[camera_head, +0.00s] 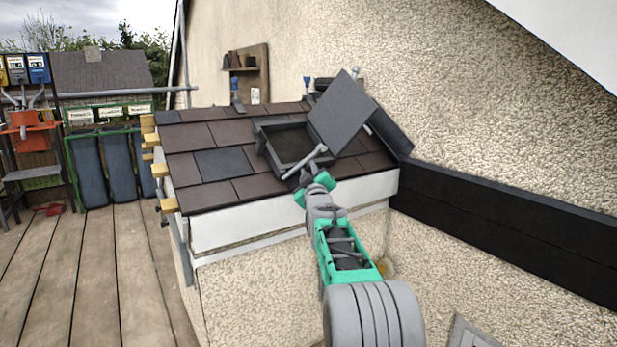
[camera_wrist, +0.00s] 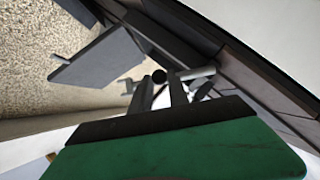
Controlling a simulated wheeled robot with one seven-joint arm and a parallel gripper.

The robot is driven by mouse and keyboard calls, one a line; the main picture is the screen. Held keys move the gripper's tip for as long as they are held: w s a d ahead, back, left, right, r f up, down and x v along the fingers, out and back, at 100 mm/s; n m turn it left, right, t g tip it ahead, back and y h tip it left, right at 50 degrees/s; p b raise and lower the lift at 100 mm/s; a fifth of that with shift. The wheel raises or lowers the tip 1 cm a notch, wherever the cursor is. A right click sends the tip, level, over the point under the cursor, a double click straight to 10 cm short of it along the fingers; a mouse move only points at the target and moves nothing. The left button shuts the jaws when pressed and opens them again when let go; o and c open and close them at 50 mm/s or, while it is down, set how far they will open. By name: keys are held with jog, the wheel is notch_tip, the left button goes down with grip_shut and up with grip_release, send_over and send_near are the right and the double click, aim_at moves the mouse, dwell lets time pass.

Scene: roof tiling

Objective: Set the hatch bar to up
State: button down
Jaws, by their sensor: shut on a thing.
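The roof hatch has a dark square frame (camera_head: 262,143) set in the tiles, and its grey lid (camera_head: 343,108) stands raised and tilted at the right. The hatch bar (camera_head: 318,151) is a light grey rod slanting across the front right of the frame. My gripper (camera_head: 303,171) is shut on the bar from the front. In the wrist view the fingers (camera_wrist: 161,92) close around the bar (camera_wrist: 198,73), and its dark round end shows between them. The lid (camera_wrist: 100,60) is at the upper left there. The fingers hide part of the bar.
Brown and slate tiles (camera_head: 195,136) cover the small roof around the hatch. The rough house wall (camera_head: 470,110) rises close behind and to the right, with a dark band (camera_head: 500,220) along it. Blue-grey bins (camera_head: 88,170) stand at left on the wooden deck (camera_head: 100,260).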

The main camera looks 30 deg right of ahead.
jog(key=shift+a, duration=0.2)
jog(key=c, duration=1.5)
grip_release()
jog(key=shift+w, duration=0.1)
jog(key=shift+o, duration=1.2)
jog(key=shift+d, duration=0.15)
jog(key=p+v, duration=0.1)
jog(key=v, duration=0.7)
